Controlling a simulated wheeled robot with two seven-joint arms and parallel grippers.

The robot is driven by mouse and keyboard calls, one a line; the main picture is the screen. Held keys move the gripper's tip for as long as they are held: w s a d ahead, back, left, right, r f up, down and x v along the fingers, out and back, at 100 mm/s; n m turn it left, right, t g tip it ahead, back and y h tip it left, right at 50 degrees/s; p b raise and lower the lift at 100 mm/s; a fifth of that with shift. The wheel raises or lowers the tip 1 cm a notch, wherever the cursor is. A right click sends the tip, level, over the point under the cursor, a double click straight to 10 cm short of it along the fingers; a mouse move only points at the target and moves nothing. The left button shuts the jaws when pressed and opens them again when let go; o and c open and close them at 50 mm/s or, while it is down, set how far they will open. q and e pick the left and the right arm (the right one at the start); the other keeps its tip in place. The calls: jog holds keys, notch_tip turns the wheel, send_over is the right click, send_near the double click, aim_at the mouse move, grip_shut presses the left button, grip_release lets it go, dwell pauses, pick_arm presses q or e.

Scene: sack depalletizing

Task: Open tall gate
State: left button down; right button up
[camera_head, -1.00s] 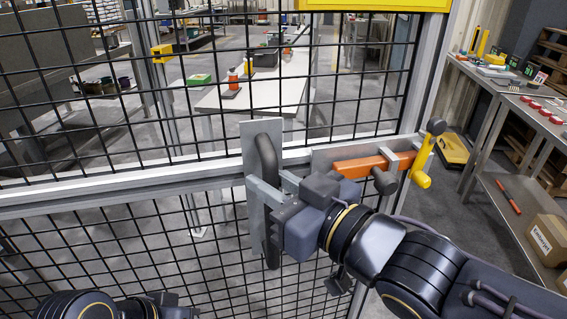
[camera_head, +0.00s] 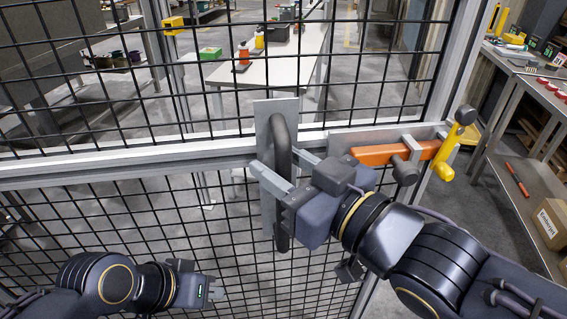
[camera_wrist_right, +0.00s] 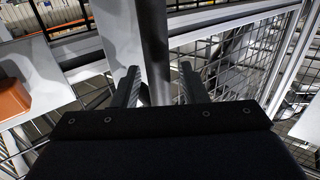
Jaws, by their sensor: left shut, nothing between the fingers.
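The tall gate is a black wire-mesh panel in a grey frame (camera_head: 130,172), upright before me. Its dark vertical pull handle (camera_head: 280,140) stands on a light plate; it also shows in the right wrist view (camera_wrist_right: 155,45). My right gripper (camera_head: 285,172) reaches in from the right, its fingers on either side of the handle with small gaps in the wrist view (camera_wrist_right: 160,85). Right of it is an orange latch bar (camera_head: 375,155) with a dark knob and a yellow lever (camera_head: 446,150). My left gripper (camera_head: 217,290) is shut and empty, low in front of the mesh.
Behind the mesh stands a white table (camera_head: 285,72) with bottles and a green box. A grey bench (camera_head: 520,190) with red items and a cardboard box (camera_head: 553,222) is at the right. Grey floor shows beyond the mesh.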

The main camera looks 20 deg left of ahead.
jog(key=shift+d, duration=0.1)
jog(key=shift+s+d+r+p, duration=0.2)
jog(key=shift+d+p, duration=0.1)
jog(key=shift+p, duration=0.15)
jog(key=p+v, duration=0.3)
jog(key=v, duration=0.4)
jog(key=shift+f+p, duration=0.25)
jog(key=shift+p, duration=0.1)
